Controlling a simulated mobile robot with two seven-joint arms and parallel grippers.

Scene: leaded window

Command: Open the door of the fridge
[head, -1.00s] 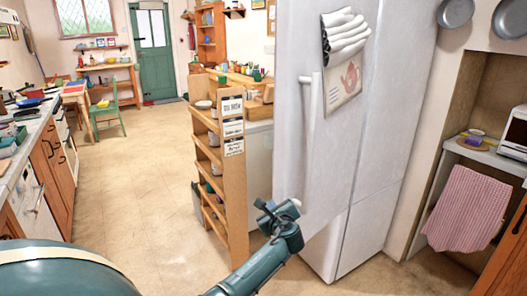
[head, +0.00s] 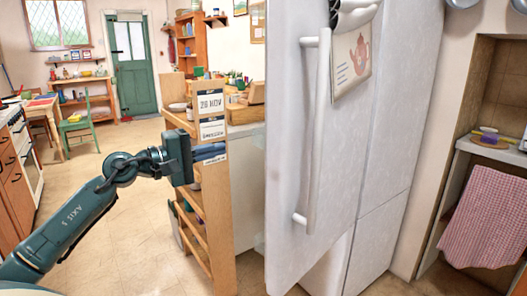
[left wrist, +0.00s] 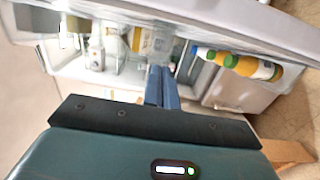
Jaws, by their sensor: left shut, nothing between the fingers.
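The white fridge door (head: 288,130) stands ajar, swung out from the white fridge (head: 385,150). Its long white handle (head: 320,120) is on the outer face. My left gripper (head: 212,152) is shut and empty, left of the door's free edge in the head view and apart from the handle. In the left wrist view its closed fingers (left wrist: 162,88) point toward the open fridge interior (left wrist: 110,68), with shelves and food. Bottles (left wrist: 240,65) show in the door racks. I cannot tell whether the fingers touch the door. My right gripper is not in view.
A narrow wooden shelf unit (head: 214,215) with paper signs stands behind my left gripper in the head view. An alcove with a red checked cloth (head: 487,215) is to the right of the fridge. Tiled floor at the left is clear.

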